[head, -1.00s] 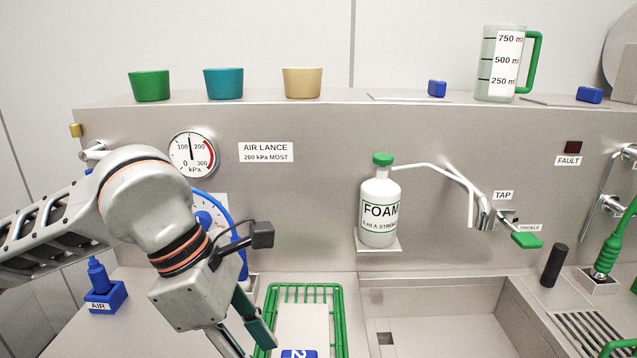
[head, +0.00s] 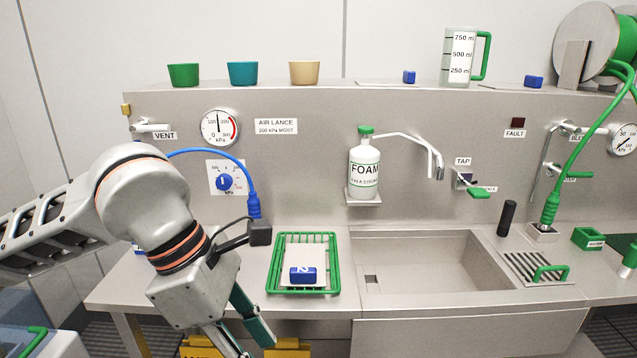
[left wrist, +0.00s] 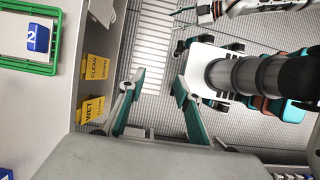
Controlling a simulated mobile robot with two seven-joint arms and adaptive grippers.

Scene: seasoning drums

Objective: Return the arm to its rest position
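My left arm (head: 150,205) comes in from the left in the head view and hangs over the counter's front left. Its gripper (head: 246,335) points down, in front of the green wire tray, and is empty. In the left wrist view its two teal-padded fingers (left wrist: 159,88) stand apart with only floor between them. What looks like part of my right arm and gripper (left wrist: 190,12) is at the top of that view, small and partly cut off. The right arm is not in the head view.
The green wire tray (head: 272,272) holds a blue block (head: 303,275) marked 2 on a pale board. Yellow wet-floor signs (left wrist: 92,108) stand below the counter's edge.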

